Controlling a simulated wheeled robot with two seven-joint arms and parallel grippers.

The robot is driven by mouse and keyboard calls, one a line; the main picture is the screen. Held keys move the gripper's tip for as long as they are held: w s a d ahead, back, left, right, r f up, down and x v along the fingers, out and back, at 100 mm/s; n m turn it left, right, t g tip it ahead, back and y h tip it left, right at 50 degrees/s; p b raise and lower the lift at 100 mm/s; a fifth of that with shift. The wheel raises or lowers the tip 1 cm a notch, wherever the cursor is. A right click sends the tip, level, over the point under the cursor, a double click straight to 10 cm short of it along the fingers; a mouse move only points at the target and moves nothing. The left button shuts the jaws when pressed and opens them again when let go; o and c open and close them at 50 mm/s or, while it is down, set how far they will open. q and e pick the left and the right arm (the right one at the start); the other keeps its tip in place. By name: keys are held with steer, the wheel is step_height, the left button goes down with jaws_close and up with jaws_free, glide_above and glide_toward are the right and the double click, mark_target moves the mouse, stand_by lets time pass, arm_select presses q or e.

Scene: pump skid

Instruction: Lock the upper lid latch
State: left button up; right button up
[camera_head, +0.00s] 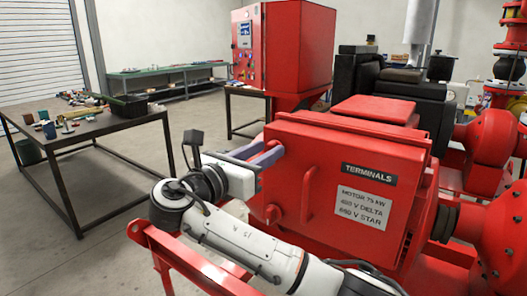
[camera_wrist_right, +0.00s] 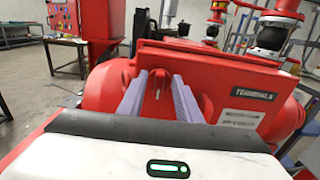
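The red terminal box lid (camera_head: 340,165) carries a "TERMINALS" label and a red bar handle (camera_head: 308,195). My right gripper (camera_head: 280,152) reaches in from below at the lid's upper left edge. In the right wrist view its two lilac fingers (camera_wrist_right: 158,78) are apart. A small red part with a pale slot (camera_wrist_right: 157,96), which looks like the upper latch, lies between them with space on both sides. A lower red latch or knob (camera_head: 272,213) shows at the lid's left edge. My left gripper is out of view.
A dark table (camera_head: 95,128) with tools and a bin stands at the left. A red control cabinet (camera_head: 285,45) stands behind. Red pump flanges and pipes (camera_head: 500,220) are at the right. A red rail (camera_head: 180,255) runs at the front left.

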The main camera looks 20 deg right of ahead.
steer(key=c, duration=0.7)
jaws_close()
